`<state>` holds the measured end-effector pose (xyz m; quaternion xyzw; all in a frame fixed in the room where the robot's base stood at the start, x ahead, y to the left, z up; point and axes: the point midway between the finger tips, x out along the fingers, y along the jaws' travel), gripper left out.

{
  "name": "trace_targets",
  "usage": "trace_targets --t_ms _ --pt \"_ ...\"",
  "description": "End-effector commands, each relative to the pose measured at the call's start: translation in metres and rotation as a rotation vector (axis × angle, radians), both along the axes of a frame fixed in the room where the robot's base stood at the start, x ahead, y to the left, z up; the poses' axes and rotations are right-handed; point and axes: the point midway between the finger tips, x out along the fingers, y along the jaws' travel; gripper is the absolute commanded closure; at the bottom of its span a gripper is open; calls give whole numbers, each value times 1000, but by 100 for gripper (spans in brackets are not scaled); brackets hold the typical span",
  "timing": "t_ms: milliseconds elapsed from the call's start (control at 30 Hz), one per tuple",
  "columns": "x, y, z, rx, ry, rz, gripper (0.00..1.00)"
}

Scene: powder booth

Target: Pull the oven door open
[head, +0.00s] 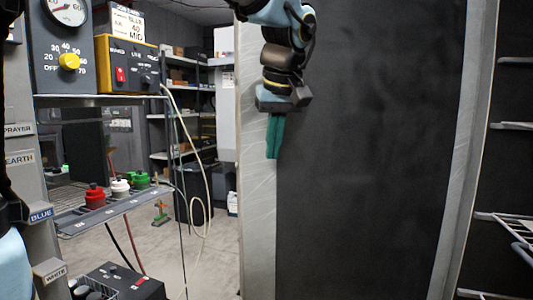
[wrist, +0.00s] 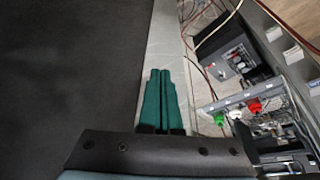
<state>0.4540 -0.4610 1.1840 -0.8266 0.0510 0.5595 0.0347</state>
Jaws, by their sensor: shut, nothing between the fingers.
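The oven door (head: 370,150) looks like the large dark panel filling the middle of the head view, with a pale grey metal strip (head: 257,200) along its left edge. To its right, past another grey strip, rails and a wire rack show, so the door appears to stand open. My gripper (head: 273,157) points down in front of the door's left edge, its green fingers together and empty. In the wrist view the fingers (wrist: 160,72) lie over the grey strip, beside the dark panel (wrist: 70,60). I see no handle, and cannot tell whether the fingers touch the door.
A wire rack (head: 510,228) juts in at the right. On the left stand a dial unit (head: 65,50), a yellow control box (head: 130,65) and a shelf (head: 110,208) with red, white and green items. A pale hose (head: 195,150) hangs beside it. Some floor (head: 215,260) is clear.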

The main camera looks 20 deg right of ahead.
Motion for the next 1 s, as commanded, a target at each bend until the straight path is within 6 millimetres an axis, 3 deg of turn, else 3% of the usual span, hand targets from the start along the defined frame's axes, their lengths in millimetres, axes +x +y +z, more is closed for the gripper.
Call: trace_targets --t_ms 167,400,867,1000 --pt "14 -1 -31 3 2 1 100" --pt "45 -5 -28 1 1 1 100" --pt "52 -6 -29 -1 0 -1 100" --pt "66 -8 -26 1 6 -17 100"
